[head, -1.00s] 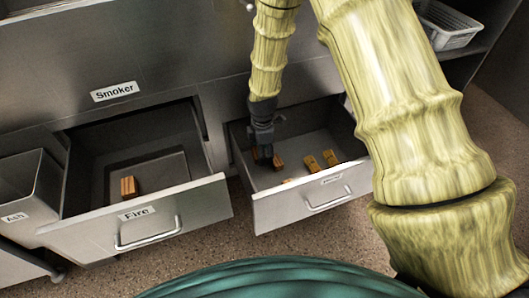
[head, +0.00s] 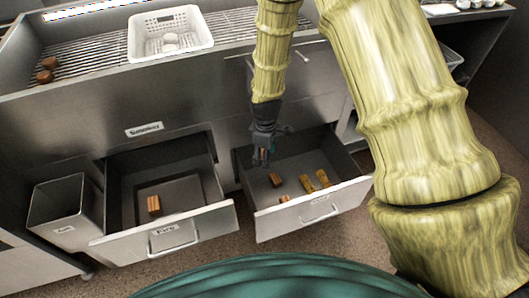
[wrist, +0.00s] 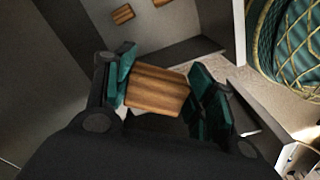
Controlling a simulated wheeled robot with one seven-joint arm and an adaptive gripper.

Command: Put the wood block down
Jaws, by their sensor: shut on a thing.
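My gripper (head: 263,158) is shut on a wood block (wrist: 157,90), seen between the teal finger pads in the wrist view. In the head view the gripper hangs over the back left part of the open right drawer (head: 318,210). In that drawer lie a brown wood block (head: 275,180), two yellowish blocks (head: 308,184) and another block (head: 284,198) near the front wall. The open left drawer, labelled Fire (head: 195,222), holds one wood block (head: 153,204).
A grey ash bin (head: 68,208) stands left of the left drawer. Above, on a grill rack, sit a white perforated basket (head: 170,48) with pale items and two brown round pieces (head: 46,70). The left drawer has much bare floor.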

